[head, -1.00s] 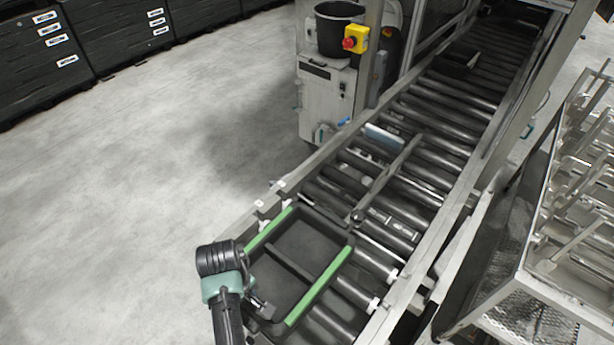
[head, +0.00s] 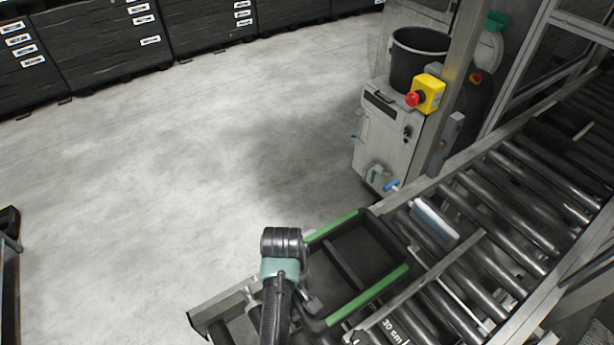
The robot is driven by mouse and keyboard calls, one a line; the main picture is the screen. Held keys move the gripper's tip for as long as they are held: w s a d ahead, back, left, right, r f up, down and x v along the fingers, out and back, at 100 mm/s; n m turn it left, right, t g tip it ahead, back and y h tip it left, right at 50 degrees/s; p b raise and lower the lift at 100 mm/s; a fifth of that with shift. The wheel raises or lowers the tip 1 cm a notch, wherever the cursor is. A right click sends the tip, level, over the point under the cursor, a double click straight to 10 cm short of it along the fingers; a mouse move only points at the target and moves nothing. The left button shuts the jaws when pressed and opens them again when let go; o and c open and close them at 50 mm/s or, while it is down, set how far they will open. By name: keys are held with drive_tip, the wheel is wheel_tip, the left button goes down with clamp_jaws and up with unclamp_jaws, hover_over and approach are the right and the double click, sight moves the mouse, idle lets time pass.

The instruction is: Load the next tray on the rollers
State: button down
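A black tray (head: 387,251) with green strips along two opposite sides lies at the near end of the rollers (head: 505,197). A divider runs across its inside, and it looks empty. It sits between the left rail and a grey guide bar (head: 440,274), with one green side close to the bar. My gripper (head: 312,304) is at the tray's near end wall, seemingly touching it. The wrist hides part of the fingers, so I cannot see whether they are closed on the wall.
A blue-and-white flat piece (head: 433,222) lies across the rollers just beyond the tray. A grey cabinet with a black bucket (head: 418,62) and a yellow-red stop button (head: 425,93) stands beside the line. Black crates (head: 98,42) line the back; the floor (head: 180,180) left is clear.

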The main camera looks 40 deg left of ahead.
drive_tip(key=shift+w, duration=0.1)
drive_tip(key=shift+s+f+b, duration=0.4)
drive_tip(key=shift+f+b, duration=0.3)
drive_tip(key=shift+b, duration=0.05)
wheel_tip(320, 180, down, 3)
drive_tip(key=b, duration=0.3)
drive_tip(key=shift+w+f, duration=0.1)
drive_tip(key=shift+f, duration=0.1)
drive_tip(key=shift+f, duration=0.6)
drive_tip(key=shift+d+f+b, duration=0.1)
drive_tip(key=shift+b, duration=0.25)
